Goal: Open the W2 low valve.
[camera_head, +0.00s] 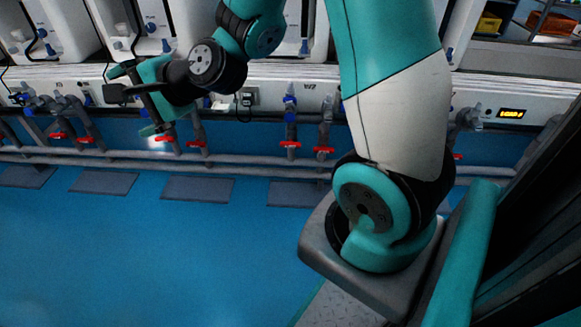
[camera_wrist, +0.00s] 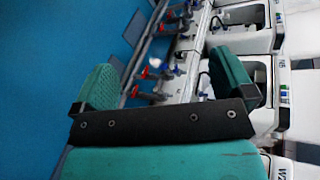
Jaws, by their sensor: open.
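A label that looks like W2 (camera_head: 309,86) is on the white panel right of centre in the head view. Below it are two pipes with red low valve handles, a left one (camera_head: 290,144) and a right one (camera_head: 324,150). I cannot tell which is the W2 low valve. My gripper (camera_head: 132,100) is to the left of both, in front of another pair of pipes, open and empty. In the wrist view my gripper (camera_wrist: 165,77) shows its two teal fingers wide apart, with red-handled valves (camera_wrist: 135,91) beyond them, apart from the fingers.
More red valve handles (camera_head: 165,139) line the pipes to the left. Horizontal grey pipes (camera_head: 240,158) run low along the wall. Dark floor plates (camera_head: 197,189) lie on the open blue floor (camera_head: 150,260).

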